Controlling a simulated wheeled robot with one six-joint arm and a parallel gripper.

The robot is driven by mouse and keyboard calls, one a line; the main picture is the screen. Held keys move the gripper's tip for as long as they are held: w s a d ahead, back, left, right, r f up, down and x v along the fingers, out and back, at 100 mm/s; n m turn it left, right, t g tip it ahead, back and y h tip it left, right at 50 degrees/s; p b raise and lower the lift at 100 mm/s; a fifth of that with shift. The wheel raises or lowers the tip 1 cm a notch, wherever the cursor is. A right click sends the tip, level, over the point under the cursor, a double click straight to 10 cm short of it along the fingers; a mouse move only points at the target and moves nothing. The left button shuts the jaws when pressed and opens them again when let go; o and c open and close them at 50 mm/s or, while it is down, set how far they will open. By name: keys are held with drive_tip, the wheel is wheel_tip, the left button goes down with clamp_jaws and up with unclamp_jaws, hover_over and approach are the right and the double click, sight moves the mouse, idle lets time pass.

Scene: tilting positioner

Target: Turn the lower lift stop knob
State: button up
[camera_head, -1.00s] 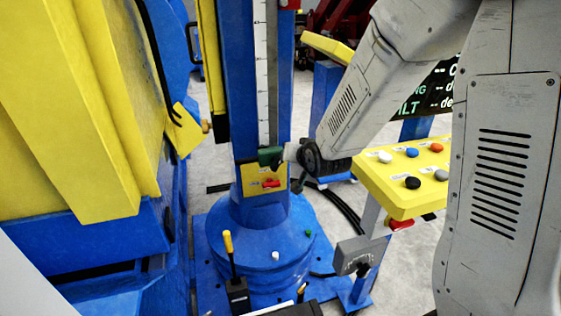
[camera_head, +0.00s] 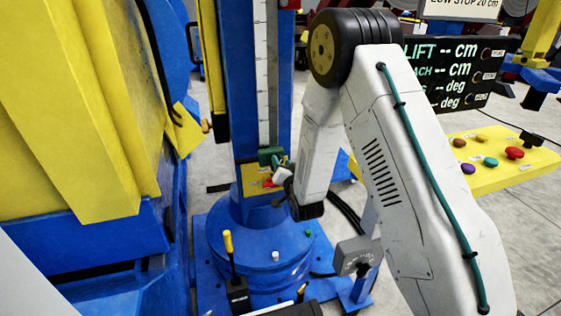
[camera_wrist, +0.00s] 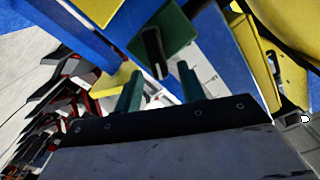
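The green lower lift stop block (camera_head: 270,155) sits on the scale strip low on the blue column. In the wrist view the green block (camera_wrist: 176,30) carries a dark bar-shaped knob (camera_wrist: 153,45), seen at a slant. My gripper (camera_wrist: 160,70) has two teal fingers standing apart, one to each side of the knob's near end. No contact between fingers and knob is clear. In the head view my gripper (camera_head: 281,163) is close to the right side of the green block, and the knob is hidden there.
A yellow plate with a red part (camera_head: 268,183) is just below the block. A yellow button panel (camera_head: 500,160) and a dark display (camera_head: 450,72) stand right. A grey box with a knob (camera_head: 358,256) and a yellow-tipped lever (camera_head: 228,242) are in front. A large yellow body (camera_head: 70,110) fills the left.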

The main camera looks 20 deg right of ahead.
drive_tip(key=shift+w, duration=1.1)
clamp_jaws()
